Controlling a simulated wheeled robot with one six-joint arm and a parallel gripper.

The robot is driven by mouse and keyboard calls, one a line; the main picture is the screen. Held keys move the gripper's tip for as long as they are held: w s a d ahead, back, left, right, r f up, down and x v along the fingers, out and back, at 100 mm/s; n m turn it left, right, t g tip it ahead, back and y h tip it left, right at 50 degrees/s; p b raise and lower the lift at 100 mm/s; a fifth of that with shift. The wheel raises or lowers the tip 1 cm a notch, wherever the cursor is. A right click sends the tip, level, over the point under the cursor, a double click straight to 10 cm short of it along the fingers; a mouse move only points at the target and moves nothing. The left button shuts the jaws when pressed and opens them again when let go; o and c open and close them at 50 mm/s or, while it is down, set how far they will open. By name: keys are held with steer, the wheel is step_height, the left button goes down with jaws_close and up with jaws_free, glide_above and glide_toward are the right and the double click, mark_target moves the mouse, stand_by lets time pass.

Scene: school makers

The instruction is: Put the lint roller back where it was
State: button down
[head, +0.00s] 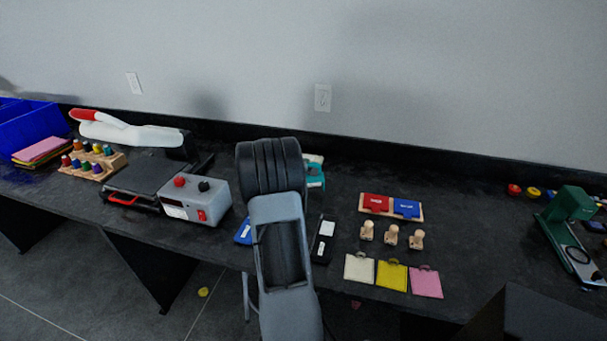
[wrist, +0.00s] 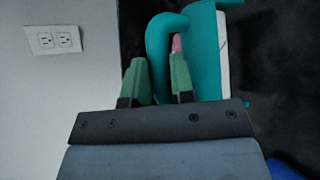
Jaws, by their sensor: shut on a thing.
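A teal object (wrist: 203,60) with a hooked bar, which I take for the lint roller, fills the upper middle of the wrist view. Its bar runs down between the green fingers of my gripper (wrist: 158,66), which is shut on it. A white strip shows along the object's right side. In the head view, a teal and white thing (head: 316,177) shows just right of my dark arm and seems to be the same object. My arm hides the fingers there. A small pink bit (wrist: 177,43) shows beside the bar; I cannot tell what it is.
A grey machine (head: 195,199) and a flat blue item (head: 243,232) lie left of my arm. A black case (head: 323,240), wooden pegs (head: 391,235) and coloured squares (head: 392,275) lie right of it. The table (head: 470,215) is bare further right, before a green press (head: 568,225).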

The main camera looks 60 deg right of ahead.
steer(key=shift+w+d+f, duration=0.1)
steer(key=shift+f, duration=1.6)
steer(key=shift+f+b, duration=0.2)
steer(key=shift+b, duration=0.15)
steer(key=c, duration=1)
jaws_free()
steer(key=shift+r, duration=0.1)
steer(key=shift+o, duration=0.2)
